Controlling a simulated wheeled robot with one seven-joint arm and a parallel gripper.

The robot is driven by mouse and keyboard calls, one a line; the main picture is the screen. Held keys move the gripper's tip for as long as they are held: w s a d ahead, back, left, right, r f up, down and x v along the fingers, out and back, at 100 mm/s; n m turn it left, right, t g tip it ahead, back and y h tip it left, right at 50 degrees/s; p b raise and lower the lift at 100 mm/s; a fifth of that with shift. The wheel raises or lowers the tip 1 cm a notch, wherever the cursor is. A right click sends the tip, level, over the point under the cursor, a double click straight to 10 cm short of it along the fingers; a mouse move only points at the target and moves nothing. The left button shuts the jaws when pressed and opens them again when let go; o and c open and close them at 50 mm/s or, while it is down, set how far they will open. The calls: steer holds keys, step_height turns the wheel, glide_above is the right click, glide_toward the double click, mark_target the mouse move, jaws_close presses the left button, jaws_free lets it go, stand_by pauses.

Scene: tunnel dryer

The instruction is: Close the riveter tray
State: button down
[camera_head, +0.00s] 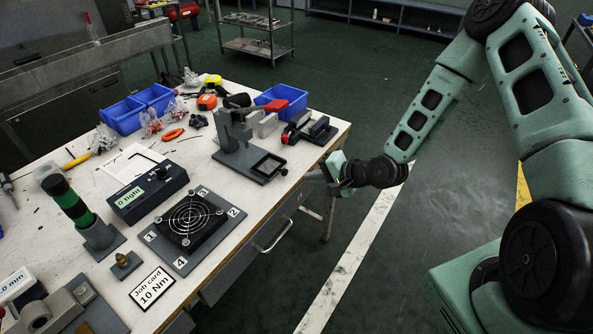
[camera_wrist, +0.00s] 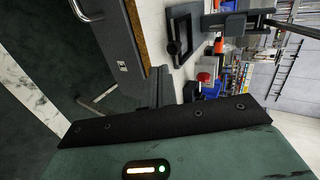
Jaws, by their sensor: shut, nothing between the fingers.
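The grey riveter (camera_head: 236,132) stands on the bench near its right edge. Its tray (camera_head: 252,172) sticks out from the base toward the bench edge as a dark frame with a black knob at the front corner. The tray (camera_wrist: 171,26) and knob also show at the top of the wrist view, with part of the riveter (camera_wrist: 225,22) to the right. My gripper (camera_head: 312,177) is at the bench's right edge, right of the tray and apart from it. In the wrist view my gripper (camera_wrist: 155,88) shows as shut, empty fingers below the knob.
A black holder with a red knob (camera_head: 320,130) stands behind the tray, near blue bins (camera_head: 280,97). A fan on a numbered plate (camera_head: 192,221) lies in front. A drawer handle (camera_head: 275,236) juts from the bench side.

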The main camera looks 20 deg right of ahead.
steer(key=shift+w+a+f+p, duration=0.15)
steer(key=shift+w+a+p, duration=0.05)
steer(key=shift+w+a, duration=0.45)
steer(key=shift+w+a+f+p, duration=0.2)
steer(key=shift+w+a, duration=0.3)
steer(key=shift+w, duration=0.25)
steer(key=shift+w+a+f+p, duration=0.15)
steer(key=shift+w+a, duration=0.45)
steer(key=shift+w, duration=0.1)
steer(key=shift+w+a, duration=0.1)
steer(key=b, duration=0.2)
glide_toward(262, 162)
steer(key=x, duration=0.5)
steer(key=shift+f, duration=0.3)
steer(key=shift+w+r, duration=0.1)
steer(key=shift+r, duration=0.05)
